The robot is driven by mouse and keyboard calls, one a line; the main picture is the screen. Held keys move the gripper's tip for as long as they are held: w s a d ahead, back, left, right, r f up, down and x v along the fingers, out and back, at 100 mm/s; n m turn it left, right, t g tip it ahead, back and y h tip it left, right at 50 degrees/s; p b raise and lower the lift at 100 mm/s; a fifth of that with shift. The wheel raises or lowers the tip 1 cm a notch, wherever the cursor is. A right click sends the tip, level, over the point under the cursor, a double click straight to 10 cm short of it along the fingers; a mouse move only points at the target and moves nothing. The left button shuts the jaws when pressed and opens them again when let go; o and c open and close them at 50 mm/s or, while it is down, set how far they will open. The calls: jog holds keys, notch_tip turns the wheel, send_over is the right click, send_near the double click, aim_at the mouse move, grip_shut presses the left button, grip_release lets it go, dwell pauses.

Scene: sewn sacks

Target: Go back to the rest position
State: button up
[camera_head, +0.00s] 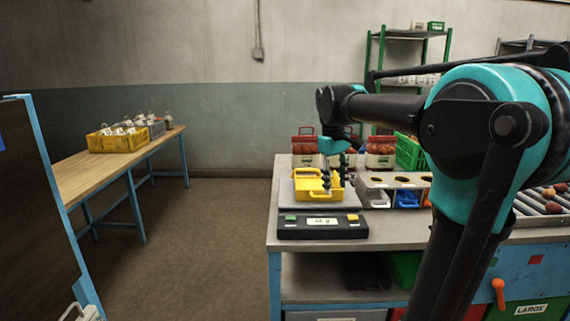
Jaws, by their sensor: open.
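My arm reaches in from the right of the view over the workbench (281,216). My gripper (334,188) points down, open, at the yellow tray (308,193) on the scale (322,226). Its dark fingers overlap the tray's right part in the picture. I cannot tell whether they touch it. What lies inside the tray is too small to make out.
A wooden table (90,176) with a yellow crate (113,142) stands left. Floor between is clear.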

aim_at(344, 231)
jog(key=s+d+f+m+t, duration=0.1)
jog(key=s+d+f+m, duration=0.1)
jog(key=s+f, duration=0.7)
jog(key=s+d+f+m+t+y, duration=0.1)
jog(key=s+f+m, duration=0.3)
jog(key=s+f, duration=0.6)
notch_tip(344, 231, down, 8)
jog(key=shift+s+d+f+t, duration=0.3)
jog(key=shift+d+t, duration=0.1)
jog(key=shift+t, duration=0.4)
jog(key=shift+r, duration=0.1)
